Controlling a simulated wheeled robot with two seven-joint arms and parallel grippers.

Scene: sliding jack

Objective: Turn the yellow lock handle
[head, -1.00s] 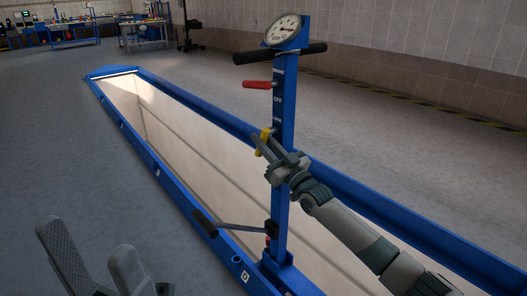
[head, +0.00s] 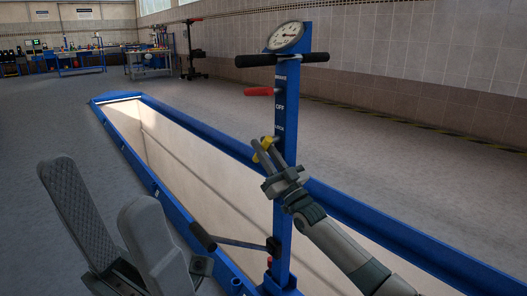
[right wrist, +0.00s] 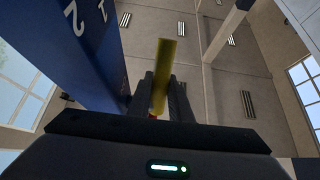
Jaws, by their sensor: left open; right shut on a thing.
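The yellow lock handle (head: 265,143) sticks out from the blue upright post (head: 284,120), beside the LOCK label. My right gripper (head: 262,150) reaches up to it from the lower right and is shut on it. In the right wrist view the yellow handle (right wrist: 162,80) stands between the dark fingers (right wrist: 160,98), with its end rising above them. My left gripper (head: 105,205) is open and empty at the lower left, its two grey fingers apart, well away from the post.
A red lever (head: 262,91) sits above the yellow handle, and a black crossbar (head: 280,60) and a round gauge (head: 286,37) top the post. A black-gripped lever (head: 203,236) sticks out low on the left. A blue-framed pit (head: 150,175) runs behind; workbenches stand far off.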

